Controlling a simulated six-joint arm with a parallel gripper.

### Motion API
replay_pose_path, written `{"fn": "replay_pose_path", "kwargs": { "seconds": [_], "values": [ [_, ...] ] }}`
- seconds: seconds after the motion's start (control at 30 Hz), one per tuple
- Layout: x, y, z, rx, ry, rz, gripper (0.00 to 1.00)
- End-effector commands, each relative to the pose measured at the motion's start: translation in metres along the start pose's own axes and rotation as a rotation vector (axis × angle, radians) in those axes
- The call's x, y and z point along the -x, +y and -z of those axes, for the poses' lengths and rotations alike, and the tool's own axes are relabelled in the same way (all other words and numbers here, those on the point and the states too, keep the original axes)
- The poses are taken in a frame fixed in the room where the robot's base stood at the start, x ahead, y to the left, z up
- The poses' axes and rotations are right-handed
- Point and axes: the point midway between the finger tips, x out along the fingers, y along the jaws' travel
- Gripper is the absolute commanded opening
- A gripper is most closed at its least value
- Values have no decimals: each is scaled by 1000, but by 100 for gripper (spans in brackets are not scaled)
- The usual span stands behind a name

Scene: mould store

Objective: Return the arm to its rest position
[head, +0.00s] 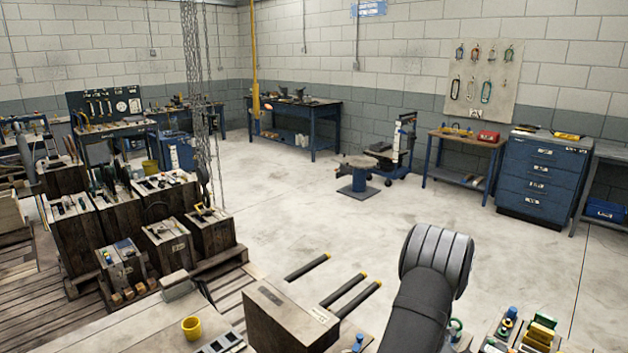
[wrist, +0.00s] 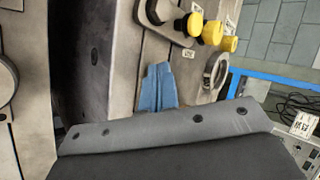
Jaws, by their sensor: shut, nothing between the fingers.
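My arm (head: 425,300) rises from the bottom edge of the head view, right of centre, with a ribbed grey rounded joint at its top. My gripper is not visible in the head view. In the wrist view my gripper (wrist: 158,88) shows as two blue fingertips close together beyond my dark grey wrist housing. They are shut with nothing between them. Behind them is a pale grey block (wrist: 125,60) with a dark side face. I cannot tell whether the fingertips touch it.
Yellow and black knobs (wrist: 212,32) and a metal ring (wrist: 215,72) are right of the fingertips. In the head view, a dark block (head: 285,320) and black bars with yellow ends (head: 345,295) lie left of my arm. Small parts (head: 540,335) stand right. Open floor (head: 300,200) lies beyond.

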Motion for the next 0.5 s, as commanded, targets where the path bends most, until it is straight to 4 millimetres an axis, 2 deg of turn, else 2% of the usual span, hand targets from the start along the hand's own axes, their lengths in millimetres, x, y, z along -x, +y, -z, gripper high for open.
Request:
{"fn": "replay_pose_path", "kwargs": {
  "seconds": [0.17, 0.3, 0.5],
  "values": [
    [-2, -12, 4, -3, 0, 1, 0],
    [-2, -34, 10, -5, 1, 2, 0],
    [34, -38, 10, 1, -4, 1, 0]
  ]
}}
